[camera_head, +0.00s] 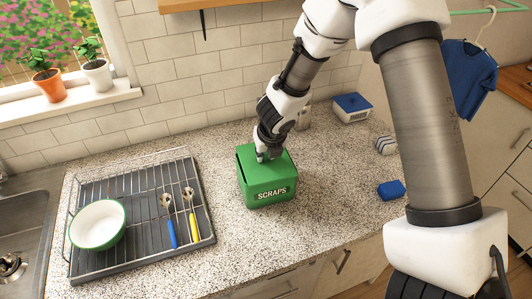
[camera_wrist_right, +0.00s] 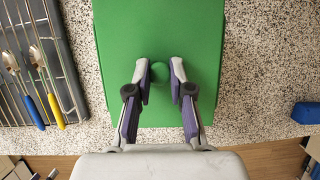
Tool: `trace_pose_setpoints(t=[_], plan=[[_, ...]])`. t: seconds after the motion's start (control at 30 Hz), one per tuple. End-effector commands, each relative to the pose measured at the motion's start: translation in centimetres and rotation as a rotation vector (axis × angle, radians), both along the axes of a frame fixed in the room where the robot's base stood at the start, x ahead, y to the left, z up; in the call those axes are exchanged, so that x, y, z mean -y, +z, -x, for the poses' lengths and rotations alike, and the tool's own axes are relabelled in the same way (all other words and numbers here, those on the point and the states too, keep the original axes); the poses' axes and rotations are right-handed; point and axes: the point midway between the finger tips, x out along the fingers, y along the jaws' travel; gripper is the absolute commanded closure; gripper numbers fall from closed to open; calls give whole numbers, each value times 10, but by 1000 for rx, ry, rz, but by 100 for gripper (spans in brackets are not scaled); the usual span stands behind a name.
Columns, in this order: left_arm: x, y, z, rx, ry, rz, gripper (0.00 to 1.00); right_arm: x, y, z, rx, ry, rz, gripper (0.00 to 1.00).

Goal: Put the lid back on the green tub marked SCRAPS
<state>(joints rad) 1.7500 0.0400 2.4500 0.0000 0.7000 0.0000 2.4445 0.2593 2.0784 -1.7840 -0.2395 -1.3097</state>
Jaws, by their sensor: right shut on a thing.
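The green tub marked SCRAPS (camera_head: 270,194) stands upright on the speckled counter. Its green lid (camera_head: 277,162) is over the tub's top, and it fills the middle of the right wrist view (camera_wrist_right: 150,110). A thin dark edge shows at the tub's upper left; I cannot tell whether the lid is fully seated. My right gripper (camera_head: 268,156) comes down from above and is shut on the lid's small round green knob (camera_wrist_right: 159,75), with one finger on each side in the right wrist view. The knob is hidden in the head view. My left gripper is not in view.
A wire dish rack (camera_head: 142,256) stands left of the tub with a green-rimmed white bowl (camera_head: 97,225) and blue-handled and yellow-handled spoons. A blue sponge (camera_head: 391,189) and a blue-and-white box (camera_head: 352,107) sit to the right. Counter around the tub is clear.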

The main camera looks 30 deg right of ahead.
Motion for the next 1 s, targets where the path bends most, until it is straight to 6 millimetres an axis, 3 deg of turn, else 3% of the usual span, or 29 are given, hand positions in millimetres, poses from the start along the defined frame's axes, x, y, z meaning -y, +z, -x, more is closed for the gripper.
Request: trace_pose_setpoints(t=[0.47,0.5,0.57,0.6,0.8,0.9,1.0], plan=[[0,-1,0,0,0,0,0,0,0,0,0,0,0,100],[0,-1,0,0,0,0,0,0,0,0,0,0,0,76],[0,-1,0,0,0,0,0,0,0,0,0,0,0,54],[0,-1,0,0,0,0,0,0,0,0,0,0,0,50],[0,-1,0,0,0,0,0,0,0,0,0,0,0,50],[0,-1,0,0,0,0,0,0,-1,0,0,0,0,25],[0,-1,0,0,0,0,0,0,-1,0,0,0,0,25]])
